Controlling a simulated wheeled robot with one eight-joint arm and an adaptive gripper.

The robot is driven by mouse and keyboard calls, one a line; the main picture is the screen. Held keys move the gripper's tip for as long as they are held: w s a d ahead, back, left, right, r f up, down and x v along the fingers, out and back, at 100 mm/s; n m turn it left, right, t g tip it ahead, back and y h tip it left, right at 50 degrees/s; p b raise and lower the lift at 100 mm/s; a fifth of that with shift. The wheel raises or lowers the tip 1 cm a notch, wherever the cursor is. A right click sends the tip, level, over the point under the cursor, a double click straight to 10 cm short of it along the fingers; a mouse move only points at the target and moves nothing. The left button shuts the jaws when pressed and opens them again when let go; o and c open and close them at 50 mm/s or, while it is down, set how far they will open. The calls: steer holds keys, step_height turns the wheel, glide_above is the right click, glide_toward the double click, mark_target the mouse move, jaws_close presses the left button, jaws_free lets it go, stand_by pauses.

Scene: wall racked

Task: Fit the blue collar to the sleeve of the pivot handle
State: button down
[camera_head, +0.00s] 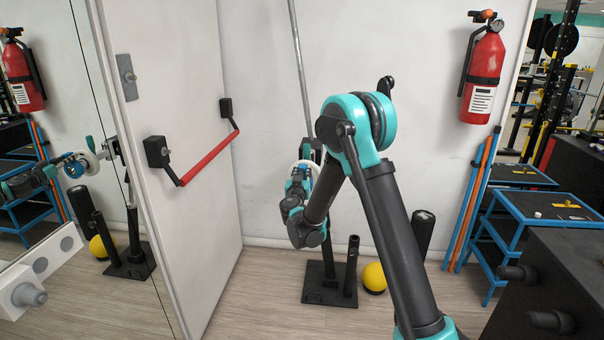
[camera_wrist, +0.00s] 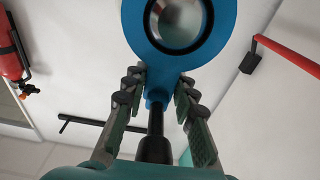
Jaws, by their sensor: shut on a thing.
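The blue collar (camera_wrist: 220,45) is a ring with a short blue tab at the top of the wrist view. My gripper (camera_wrist: 160,84) is shut on the tab, with one finger on each side. A round silver metal face shows inside the ring's dark opening. I cannot tell whether it is within the collar or behind it. In the head view my gripper (camera_head: 300,180) is beside the upright pivot handle, whose silver bar (camera_head: 300,60) slants up the wall from a black floor base (camera_head: 322,296). The blue collar shows small there (camera_head: 303,165). My arm hides part of this area.
A white door (camera_head: 170,80) with a red push bar (camera_head: 205,160) stands left. A yellow ball (camera_head: 374,276) and black roller (camera_head: 422,232) are on the floor by the wall. A fire extinguisher (camera_head: 484,75) hangs right, above a blue-framed rack (camera_head: 545,207).

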steer(key=shift+w+d, duration=0.1)
steer(key=shift+w, duration=1.95)
steer(key=c, duration=1.1)
jaws_free()
steer(key=shift+c, duration=0.2)
steer(key=s+f, duration=0.1)
steer(key=s, duration=1.1)
steer(key=shift+a, duration=0.2)
steer(key=shift+f, duration=0.1)
